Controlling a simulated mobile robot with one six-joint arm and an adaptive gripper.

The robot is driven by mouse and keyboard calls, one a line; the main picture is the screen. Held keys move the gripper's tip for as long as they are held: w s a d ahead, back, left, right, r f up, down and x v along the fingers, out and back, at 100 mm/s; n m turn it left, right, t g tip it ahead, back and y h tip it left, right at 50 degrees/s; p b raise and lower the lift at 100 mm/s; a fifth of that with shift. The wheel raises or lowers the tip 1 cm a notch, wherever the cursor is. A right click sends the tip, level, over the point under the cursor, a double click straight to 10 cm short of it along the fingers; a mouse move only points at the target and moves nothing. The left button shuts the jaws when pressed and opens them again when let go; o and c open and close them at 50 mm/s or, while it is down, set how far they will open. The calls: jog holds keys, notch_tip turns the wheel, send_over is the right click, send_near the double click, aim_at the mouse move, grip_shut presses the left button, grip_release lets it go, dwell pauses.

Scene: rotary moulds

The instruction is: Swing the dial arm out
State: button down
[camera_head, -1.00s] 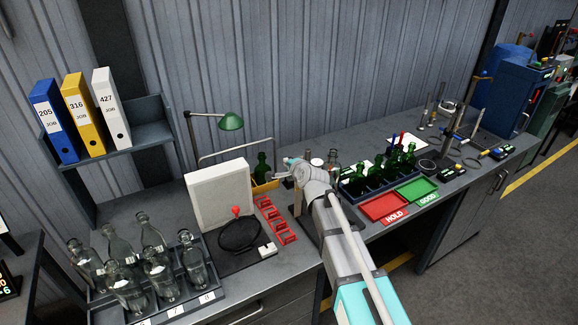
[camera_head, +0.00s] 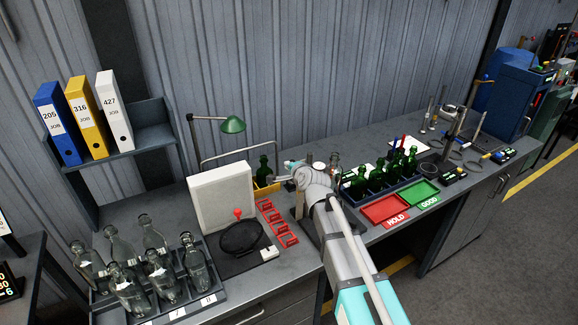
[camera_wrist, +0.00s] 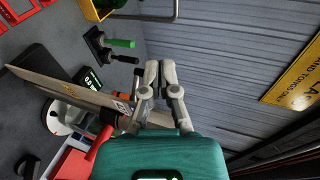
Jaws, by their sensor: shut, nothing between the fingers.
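My gripper (camera_wrist: 160,72) is shut and empty in the wrist view, its fingertips together in front of the corrugated wall. In the head view my gripper (camera_head: 277,180) is at the back of the bench, partly hidden by my own wrist. A tan, flat upright piece (camera_wrist: 75,90) is left of the fingers in the wrist view, with a small dark readout with green digits (camera_wrist: 90,80) beside it. These may belong to the dial gauge, but I cannot tell which part is the dial arm. My gripper and wrist hide part of this spot. No contact with the fingers is visible.
The white box with a dark round plate (camera_head: 241,236), red racks (camera_head: 275,220) and the clear bottle crate (camera_head: 210,302) stand left. Green bottles in a crate (camera_head: 375,188), the red HOLD tray (camera_head: 384,209) and green GOOD tray (camera_head: 418,194) stand right. A yellow bin (camera_wrist: 97,12) is near the wall.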

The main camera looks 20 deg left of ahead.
jog(key=s+r+p, duration=0.4)
jog(key=s, duration=0.8)
jog(key=shift+s+d+r, duration=0.15)
jog(key=shift+d+r, duration=0.15)
jog(key=shift+d, duration=0.1)
jog(key=w+d+f+n+g+h+b, duration=0.1)
jog(key=d+f+n+h, duration=0.1)
jog(key=d+f, duration=0.35)
jog(key=w+d+f+n+g+h+b, duration=0.1)
jog(key=d+f+h, duration=0.1)
jog(key=d, duration=0.7)
jog(key=d+f+n+g+h+b, duration=0.15)
jog(key=d+f, duration=0.25)
jog(key=d, duration=0.4)
jog(key=s+d+f+n+g+h+b, duration=0.1)
jog(key=s+d+f+g, duration=0.1)
jog(key=d, duration=0.5)
jog(key=s+d+f+n+g+h+b, duration=0.1)
jog(key=s+d+f+n+g+h, duration=0.1)
jog(key=d, duration=0.6)
jog(key=s+d+f+n+g+h+b, duration=0.1)
jog(key=s+d+f+g, duration=0.1)
jog(key=s+d, duration=0.4)
jog(key=shift+d+f+n, duration=0.35)
jog(key=shift+d+f, duration=0.3)
jog(key=shift+d, duration=0.55)
jog(key=shift+w+g, duration=0.1)
jog(key=shift+g, duration=0.15)
